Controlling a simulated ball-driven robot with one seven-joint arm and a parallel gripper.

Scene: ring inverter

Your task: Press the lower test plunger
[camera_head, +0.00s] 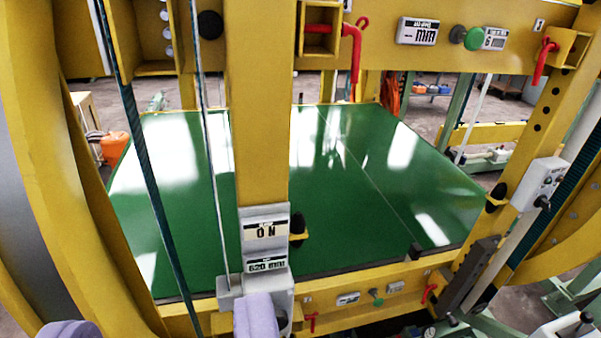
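A small green knob (377,298), which looks like the lower test plunger, sits on the lower yellow beam (325,297), right of the picture's middle. A small label (348,299) is to its left. A larger green knob (474,38) is on the upper yellow beam, between two white labels. My gripper (162,325) shows at the bottom left as two lavender fingertips set wide apart, with nothing seen between them. Its right fingertip overlaps the foot of the yellow post in the picture. The gripper is left of the lower knob and apart from it.
Red handles (430,293) and (311,321) flank the lower knob. A dark block (468,272) is on the right. Curved yellow rings bound both sides.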

